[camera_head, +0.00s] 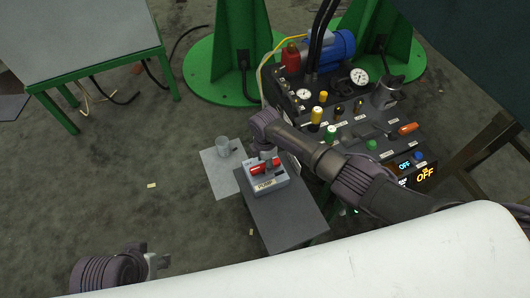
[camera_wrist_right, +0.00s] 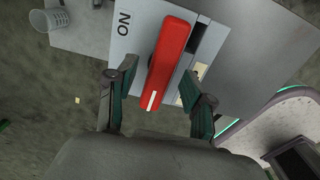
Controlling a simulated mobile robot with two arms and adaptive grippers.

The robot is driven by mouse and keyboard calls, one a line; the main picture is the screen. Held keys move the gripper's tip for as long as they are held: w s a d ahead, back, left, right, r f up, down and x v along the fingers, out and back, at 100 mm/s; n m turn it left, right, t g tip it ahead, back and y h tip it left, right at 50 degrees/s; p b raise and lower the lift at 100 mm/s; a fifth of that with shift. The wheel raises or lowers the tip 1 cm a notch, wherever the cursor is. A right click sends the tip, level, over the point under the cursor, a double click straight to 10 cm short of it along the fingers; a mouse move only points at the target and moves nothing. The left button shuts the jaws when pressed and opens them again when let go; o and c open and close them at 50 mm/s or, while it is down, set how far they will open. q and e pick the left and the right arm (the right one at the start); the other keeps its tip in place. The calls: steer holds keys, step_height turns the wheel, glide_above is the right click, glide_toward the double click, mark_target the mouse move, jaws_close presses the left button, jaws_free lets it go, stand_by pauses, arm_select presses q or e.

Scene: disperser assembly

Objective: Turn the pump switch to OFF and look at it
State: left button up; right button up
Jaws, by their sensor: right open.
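The pump switch is a red lever (camera_head: 257,171) on a grey box labelled PUMP (camera_head: 266,186) in the head view. In the right wrist view the red lever (camera_wrist_right: 172,58) runs slantwise, its white-striped end toward me. The ON label (camera_wrist_right: 124,24) is left of the lever; I cannot read an OFF label on the box. My right gripper (camera_head: 267,155) is above the box. In the wrist view its open fingers (camera_wrist_right: 157,92) stand either side of the lever's near end, apart from it. My left gripper (camera_head: 157,263) is at the lower left, away from the switch.
The pump box stands on a grey stand (camera_head: 285,222). A cup (camera_head: 222,147) on a pale sheet is left of it. A green-framed table (camera_head: 85,35) is upper left.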

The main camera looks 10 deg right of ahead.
step_height(320, 180, up, 11)
stand_by(0.3)
stand_by(0.5)
